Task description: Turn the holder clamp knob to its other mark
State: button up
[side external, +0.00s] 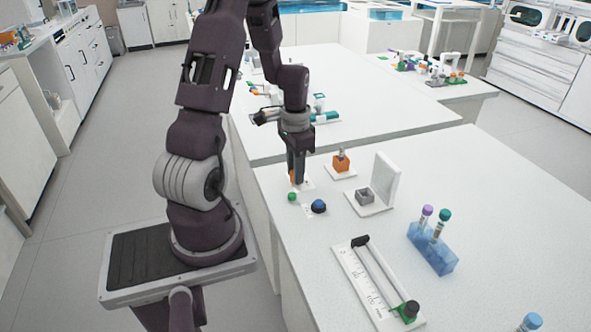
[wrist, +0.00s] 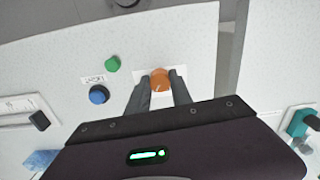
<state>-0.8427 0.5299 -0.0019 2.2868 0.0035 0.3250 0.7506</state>
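An orange round knob (wrist: 160,79) with a pale pointer line sits on a white plate (wrist: 193,78) in the wrist view. In the side view only a sliver of the orange knob (side external: 292,178) shows beside my fingers. My gripper (wrist: 160,75) points down over it, with one dark finger on each side of the knob. The fingertips look very close to its sides; I cannot tell whether they touch. The plate's marks are too small to read.
A blue knob (side external: 318,206) and a green button (side external: 292,197) stand close to my gripper.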

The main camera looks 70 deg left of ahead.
grip_shut()
jog(key=n, duration=0.5)
jog(key=shift+n, duration=0.3)
jog(key=n, duration=0.4)
jog(key=shift+r+n, duration=0.1)
jog(key=shift+n, duration=2)
jog(key=o, duration=0.7)
grip_release()
